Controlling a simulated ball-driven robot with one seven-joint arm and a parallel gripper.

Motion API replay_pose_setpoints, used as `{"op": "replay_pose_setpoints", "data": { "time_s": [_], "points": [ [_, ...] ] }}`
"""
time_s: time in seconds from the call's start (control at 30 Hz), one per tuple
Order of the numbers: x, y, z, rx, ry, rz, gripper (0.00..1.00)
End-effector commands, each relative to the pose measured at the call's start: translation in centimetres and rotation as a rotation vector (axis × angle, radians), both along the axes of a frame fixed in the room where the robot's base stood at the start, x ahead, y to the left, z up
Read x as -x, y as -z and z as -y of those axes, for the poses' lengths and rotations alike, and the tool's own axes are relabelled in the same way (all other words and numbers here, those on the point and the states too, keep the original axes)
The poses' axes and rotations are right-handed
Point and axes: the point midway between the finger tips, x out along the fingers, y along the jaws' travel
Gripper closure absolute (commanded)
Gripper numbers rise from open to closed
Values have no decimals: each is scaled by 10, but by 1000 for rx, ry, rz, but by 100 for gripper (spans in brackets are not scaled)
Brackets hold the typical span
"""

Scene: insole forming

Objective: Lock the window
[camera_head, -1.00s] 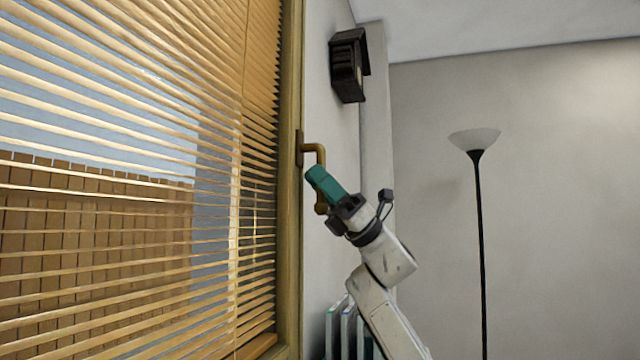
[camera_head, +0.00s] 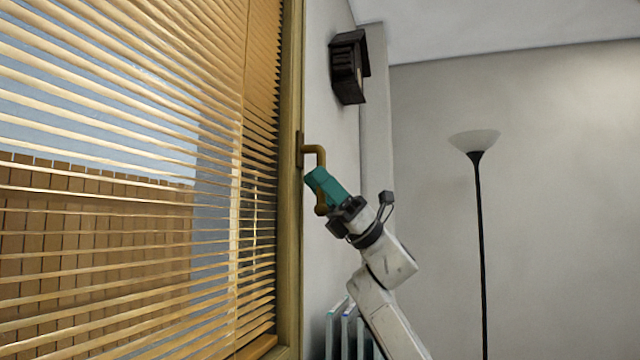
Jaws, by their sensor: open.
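The window (camera_head: 291,240) has a wooden frame and stands at the left. Its brass handle (camera_head: 321,153) sticks out from the right side of the frame and bends downward, with its lower end showing below my gripper's fingers. My gripper (camera_head: 314,180), with teal fingers, is open at the handle's hanging part and covers its middle. I cannot tell whether the fingers touch the handle or stand on both sides of it.
Wooden blinds (camera_head: 140,200) cover the window pane. A dark box (camera_head: 348,67) hangs on the wall above the handle. A white radiator (camera_head: 345,330) is low behind my arm. A floor lamp (camera_head: 479,220) stands at the right, with bare wall around it.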

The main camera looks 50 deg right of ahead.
Motion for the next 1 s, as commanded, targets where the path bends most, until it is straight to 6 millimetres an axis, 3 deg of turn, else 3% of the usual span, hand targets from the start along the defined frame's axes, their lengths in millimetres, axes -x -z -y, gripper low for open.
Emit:
{"op": "replay_pose_setpoints", "data": {
  "time_s": [0.6, 1.0],
  "points": [
    [39, 71, 55, -1, 2, -2, 56],
    [42, 76, 60, 0, 1, -1, 56]
  ]
}}
